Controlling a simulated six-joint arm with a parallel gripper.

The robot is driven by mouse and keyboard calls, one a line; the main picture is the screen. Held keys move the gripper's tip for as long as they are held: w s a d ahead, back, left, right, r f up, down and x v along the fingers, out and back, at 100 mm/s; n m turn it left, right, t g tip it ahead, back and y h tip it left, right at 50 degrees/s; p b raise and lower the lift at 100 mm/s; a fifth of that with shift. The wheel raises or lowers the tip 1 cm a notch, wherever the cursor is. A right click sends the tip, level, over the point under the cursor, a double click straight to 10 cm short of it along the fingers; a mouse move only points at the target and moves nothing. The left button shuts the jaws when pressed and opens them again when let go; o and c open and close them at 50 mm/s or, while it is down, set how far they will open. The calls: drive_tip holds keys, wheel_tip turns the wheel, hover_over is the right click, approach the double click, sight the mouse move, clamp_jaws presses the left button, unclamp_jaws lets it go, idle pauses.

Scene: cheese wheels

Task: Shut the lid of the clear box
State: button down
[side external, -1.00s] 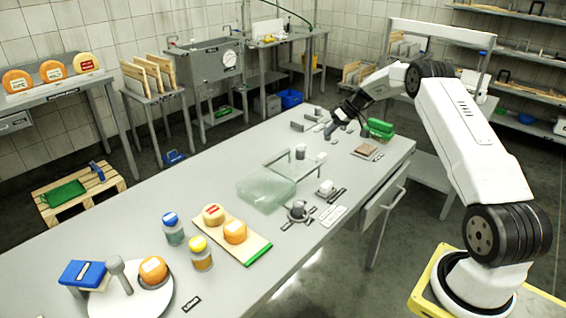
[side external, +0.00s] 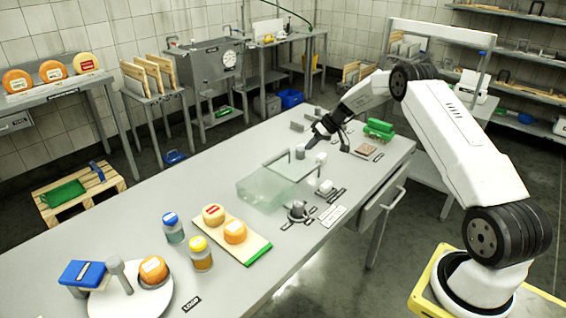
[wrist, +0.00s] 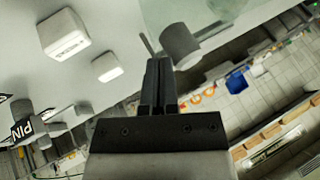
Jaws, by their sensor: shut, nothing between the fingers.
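The clear box (side external: 262,190) is a pale green, see-through block in the middle of the table. A thin-edged clear panel with slim posts (side external: 290,162) extends from it toward my gripper; I cannot tell exactly at what angle this lid stands. My gripper (side external: 309,144) is shut and empty, pointing down near the far end of the panel, close to a grey cylinder (side external: 300,153). In the wrist view my shut fingers (wrist: 160,62) lie beside the grey cylinder (wrist: 181,45), with part of a clear sheet (wrist: 165,14) beyond. Contact cannot be told.
Small white blocks (side external: 325,187) and a grey round fixture (side external: 298,211) sit right of the box. A board with cheese wheels (side external: 232,240) and two jars (side external: 201,254) are nearer the camera. The table left of the box is clear.

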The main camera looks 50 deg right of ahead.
sight(286, 173)
idle(0.3)
drive_tip(key=a, duration=1.3)
drive_tip(key=shift+s+d, duration=0.15)
drive_tip(key=shift+d, duration=0.4)
drive_tip(key=d, duration=0.3)
drive_tip(key=shift+s+d, duration=0.15)
drive_tip(key=shift+s, duration=0.1)
drive_tip(key=v, duration=1)
drive_tip(key=shift+d, duration=0.1)
